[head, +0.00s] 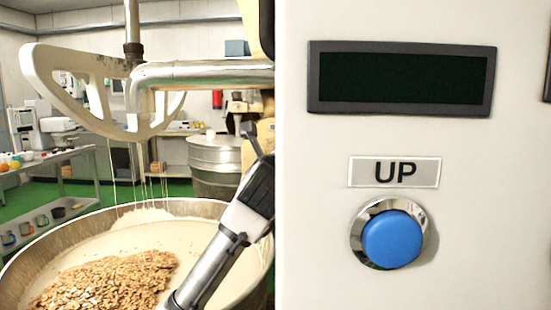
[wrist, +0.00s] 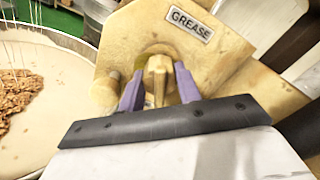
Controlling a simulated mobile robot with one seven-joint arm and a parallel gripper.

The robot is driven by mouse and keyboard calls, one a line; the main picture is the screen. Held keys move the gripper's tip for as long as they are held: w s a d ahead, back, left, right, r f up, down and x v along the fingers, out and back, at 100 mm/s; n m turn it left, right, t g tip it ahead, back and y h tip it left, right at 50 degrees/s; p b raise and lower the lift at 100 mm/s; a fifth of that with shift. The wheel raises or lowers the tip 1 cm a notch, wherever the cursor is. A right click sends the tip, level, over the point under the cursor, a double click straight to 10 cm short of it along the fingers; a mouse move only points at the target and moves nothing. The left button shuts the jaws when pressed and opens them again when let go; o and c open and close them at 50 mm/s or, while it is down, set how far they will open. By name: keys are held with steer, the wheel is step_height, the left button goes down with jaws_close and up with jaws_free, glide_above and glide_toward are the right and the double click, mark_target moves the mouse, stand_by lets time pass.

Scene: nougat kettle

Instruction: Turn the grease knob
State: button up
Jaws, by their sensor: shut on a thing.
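The grease knob (wrist: 156,80) is a pale yellow-tan knob on a worn yellow housing (wrist: 120,42), below a small plate reading GREASE (wrist: 189,20) in the wrist view. My gripper (wrist: 159,84) has its two purple fingers on either side of the knob, shut on it. In the head view part of my arm crosses the lower middle; the fingertips and the knob cannot be made out there.
A large kettle (head: 205,209) of pale mix with brown nuts stands beside the housing. A panel at right carries a dark display (head: 400,80) and a blue UP button (head: 392,240).

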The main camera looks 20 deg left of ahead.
steer(key=m, duration=0.4)
steer(key=shift+f+m+p, duration=0.1)
steer(key=shift+m+p, duration=0.2)
steer(key=shift+m, duration=0.1)
stand_by(0.5)
steer(key=o, duration=1)
steer(key=shift+c, duration=0.2)
steer(key=b+v, duration=0.3)
steer(key=v, duration=1)
steer(key=shift+s+b, duration=0.35)
steer(key=shift+s, duration=0.05)
